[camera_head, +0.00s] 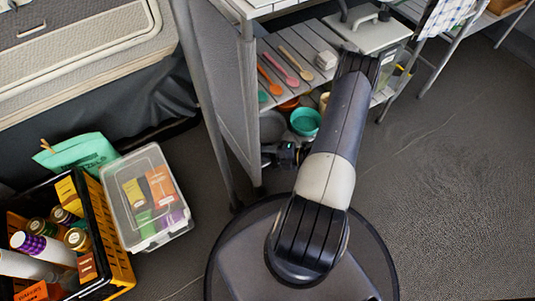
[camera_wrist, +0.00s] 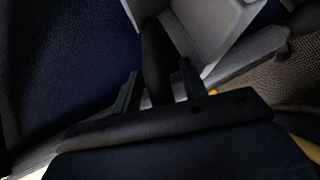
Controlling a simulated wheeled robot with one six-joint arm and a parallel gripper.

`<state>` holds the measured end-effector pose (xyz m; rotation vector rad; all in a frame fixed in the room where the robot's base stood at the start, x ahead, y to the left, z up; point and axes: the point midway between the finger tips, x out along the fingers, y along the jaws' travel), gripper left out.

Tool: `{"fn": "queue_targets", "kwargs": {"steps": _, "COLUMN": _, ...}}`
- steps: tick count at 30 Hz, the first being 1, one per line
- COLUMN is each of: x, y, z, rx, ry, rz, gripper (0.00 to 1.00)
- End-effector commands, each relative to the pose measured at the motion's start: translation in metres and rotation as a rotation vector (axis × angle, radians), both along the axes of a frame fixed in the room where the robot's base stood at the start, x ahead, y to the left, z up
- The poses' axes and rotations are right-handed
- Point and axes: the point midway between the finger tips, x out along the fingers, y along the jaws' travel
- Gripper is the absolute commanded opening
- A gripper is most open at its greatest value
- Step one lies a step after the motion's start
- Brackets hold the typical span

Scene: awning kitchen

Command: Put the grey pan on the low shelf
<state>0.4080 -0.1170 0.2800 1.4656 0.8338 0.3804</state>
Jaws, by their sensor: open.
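A grey round piece (camera_head: 272,125), which looks like the grey pan, shows on the low shelf (camera_head: 290,139) beside a teal bowl (camera_head: 306,122). My arm and the shelf unit's side panel hide part of it. My gripper (camera_head: 271,154) is low at the front of the shelf unit, just below the grey piece. In the wrist view my gripper (camera_wrist: 160,88) has its two fingers apart. A dark bar stands between or behind them; I cannot tell whether it is a handle or a shelf part.
The upper shelf holds several coloured spoons (camera_head: 286,66) and a grey box-like appliance (camera_head: 368,33). A clear lidded box (camera_head: 147,196) and a yellow-and-black crate (camera_head: 112,248) of jars stand on the floor at left. The floor at right is clear.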

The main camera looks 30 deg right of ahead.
Motion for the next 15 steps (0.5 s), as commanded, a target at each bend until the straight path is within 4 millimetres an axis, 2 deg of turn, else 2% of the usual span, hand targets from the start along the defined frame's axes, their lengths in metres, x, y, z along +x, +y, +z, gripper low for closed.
{"fn": "queue_targets", "kwargs": {"steps": 7, "x": -0.007, "y": -0.009, "z": 0.006, "rx": 0.000, "ry": -0.001, "rz": -0.004, "gripper": 0.41}}
{"fn": "queue_targets", "kwargs": {"steps": 15, "x": -0.040, "y": -0.043, "z": 0.020, "rx": -0.002, "ry": -0.001, "rz": -0.007, "gripper": 0.41}}
